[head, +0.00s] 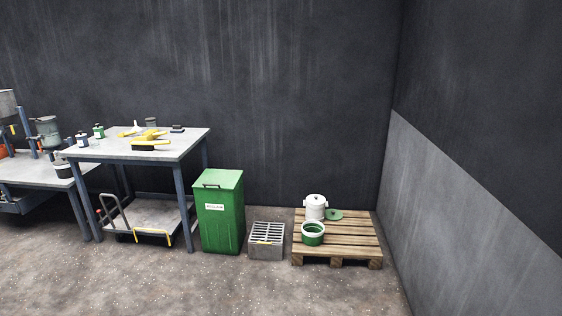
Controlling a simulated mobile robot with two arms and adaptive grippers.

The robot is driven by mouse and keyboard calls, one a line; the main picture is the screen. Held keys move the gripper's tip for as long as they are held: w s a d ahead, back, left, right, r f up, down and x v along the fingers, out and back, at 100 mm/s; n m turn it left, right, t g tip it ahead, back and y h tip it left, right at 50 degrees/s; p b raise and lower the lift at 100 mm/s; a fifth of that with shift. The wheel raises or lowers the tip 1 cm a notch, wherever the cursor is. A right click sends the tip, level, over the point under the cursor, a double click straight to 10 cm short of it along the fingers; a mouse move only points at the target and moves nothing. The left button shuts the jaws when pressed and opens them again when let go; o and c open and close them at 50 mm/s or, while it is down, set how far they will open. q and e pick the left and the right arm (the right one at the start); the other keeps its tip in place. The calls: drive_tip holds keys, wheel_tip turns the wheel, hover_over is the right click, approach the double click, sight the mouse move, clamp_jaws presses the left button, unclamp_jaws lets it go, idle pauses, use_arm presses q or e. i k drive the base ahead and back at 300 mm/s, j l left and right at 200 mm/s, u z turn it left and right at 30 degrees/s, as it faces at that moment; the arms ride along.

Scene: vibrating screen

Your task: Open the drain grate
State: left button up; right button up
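The drain grate (266,232) is a dark slatted grating on top of a low grey concrete block (266,252) on the floor. It appears to lie flat and closed, with a small yellow mark at its front edge. It stands between the green bin and the wooden pallet, some way off from me. Neither of my grippers shows in the head view.
A green lidded bin (221,212) stands just left of the grate. A wooden pallet (350,248) with white and green containers (315,207) lies to its right. A workbench (140,157) with bottles and yellow tools stands further left. The speckled floor (230,290) in front is clear.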

sight(268, 231)
drive_tip(key=i, duration=0.65)
drive_tip(key=i+u, duration=0.15)
drive_tip(key=i, duration=0.55)
drive_tip(key=i+l, duration=0.2)
drive_tip(key=i, duration=0.45)
drive_tip(key=j+u, duration=0.05)
